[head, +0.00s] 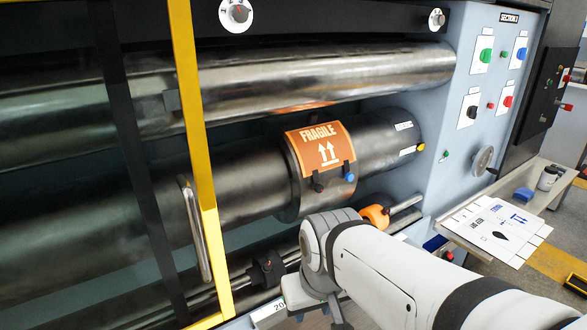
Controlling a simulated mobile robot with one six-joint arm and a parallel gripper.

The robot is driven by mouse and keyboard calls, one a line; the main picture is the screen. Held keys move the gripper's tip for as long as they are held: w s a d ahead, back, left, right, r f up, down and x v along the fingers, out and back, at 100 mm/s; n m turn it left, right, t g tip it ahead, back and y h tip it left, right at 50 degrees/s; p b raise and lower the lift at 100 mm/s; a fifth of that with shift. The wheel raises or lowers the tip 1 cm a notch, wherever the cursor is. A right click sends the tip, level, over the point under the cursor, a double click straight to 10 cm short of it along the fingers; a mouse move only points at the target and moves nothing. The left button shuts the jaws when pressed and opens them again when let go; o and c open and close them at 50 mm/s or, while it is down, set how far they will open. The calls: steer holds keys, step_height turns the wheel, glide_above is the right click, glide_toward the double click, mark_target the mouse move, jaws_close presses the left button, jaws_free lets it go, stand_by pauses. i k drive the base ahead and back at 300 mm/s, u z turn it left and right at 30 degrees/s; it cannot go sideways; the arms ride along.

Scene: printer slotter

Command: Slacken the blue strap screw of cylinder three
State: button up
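A blue screw head (350,177) shows on the lower edge of the dark strap band around the middle cylinder (225,180). A darker screw (318,187) sits to its left. An orange plate (322,148) marked FRAGILE, with two white up arrows, is wrapped on the cylinder just above both screws. No cylinder number is readable, so I cannot tell which one is cylinder three. My pale arm reaches in from the lower right and bends down below the strap. My gripper's fingertips are not visible; the blue screw is clear of the arm.
A yellow-edged frame (183,65) with a metal handle (196,232) stands at the left. A polished roller (330,75) runs above. A button panel (497,75) and handwheel (483,161) are at right. A shelf holds a printed sheet (497,232). An orange fitting (375,216) sits behind my arm.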

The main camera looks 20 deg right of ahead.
mark_target(350, 177)
steer(key=u, duration=0.8)
steer(key=k, duration=1.5)
steer(key=z, duration=0.85)
steer(key=i, duration=1)
